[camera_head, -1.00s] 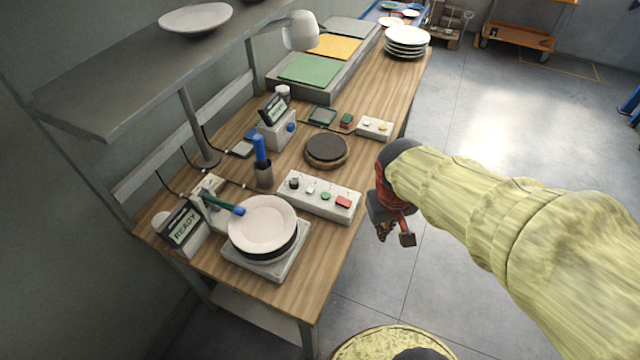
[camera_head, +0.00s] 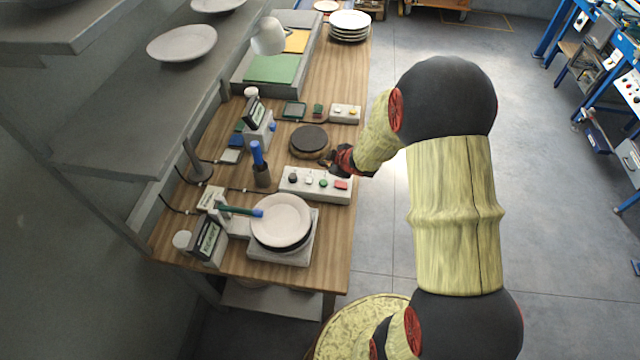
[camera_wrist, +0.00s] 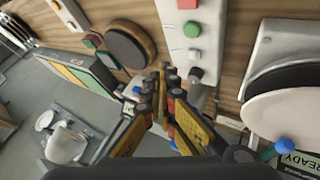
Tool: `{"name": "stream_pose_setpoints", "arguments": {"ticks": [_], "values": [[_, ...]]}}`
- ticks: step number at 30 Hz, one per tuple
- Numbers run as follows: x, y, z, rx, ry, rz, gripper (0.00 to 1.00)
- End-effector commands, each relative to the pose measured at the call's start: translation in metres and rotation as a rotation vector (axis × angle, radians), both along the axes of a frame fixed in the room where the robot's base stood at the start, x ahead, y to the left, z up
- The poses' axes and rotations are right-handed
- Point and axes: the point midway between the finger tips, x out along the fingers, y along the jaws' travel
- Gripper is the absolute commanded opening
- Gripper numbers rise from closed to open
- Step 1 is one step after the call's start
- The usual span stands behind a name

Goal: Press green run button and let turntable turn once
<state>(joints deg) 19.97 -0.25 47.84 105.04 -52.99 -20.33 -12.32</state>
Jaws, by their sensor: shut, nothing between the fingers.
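The control box (camera_head: 300,184) lies on the bench with a black knob, a white button, the green button (camera_head: 323,183) and a red button in a row. The green button also shows in the wrist view (camera_wrist: 192,28). My gripper (camera_head: 336,161) is shut and empty, just behind the box's red-button end in the head view. In the wrist view its fingertips (camera_wrist: 164,72) are beside the box, apart from the green button. A white plate (camera_head: 280,220) sits on a dark round support over a grey base (camera_head: 298,250), likely the turntable. A display in the wrist view (camera_wrist: 300,160) reads READY.
A dark round disc (camera_head: 308,139) on wood lies close behind my gripper. A blue-handled tool (camera_head: 258,155) stands upright in a holder left of the box. A small two-button box (camera_head: 345,113) and stacked plates (camera_head: 349,24) are farther back.

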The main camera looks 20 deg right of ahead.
Motion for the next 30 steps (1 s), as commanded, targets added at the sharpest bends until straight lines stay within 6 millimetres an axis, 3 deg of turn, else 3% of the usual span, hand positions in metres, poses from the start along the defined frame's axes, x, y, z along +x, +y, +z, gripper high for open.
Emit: {"name": "stream_pose_setpoints", "arguments": {"ticks": [5, 17, 23, 30], "values": [[0.009, 0.012, 0.011, 0.011, -0.055, 0.054, 0.0], [0.01, 0.013, 0.011, 0.008, -0.057, 0.058, 0.0], [0.01, 0.013, 0.0, 0.009, -0.057, 0.057, 0.0], [0.01, 0.012, -0.027, 0.008, -0.057, 0.057, 0.0]]}}
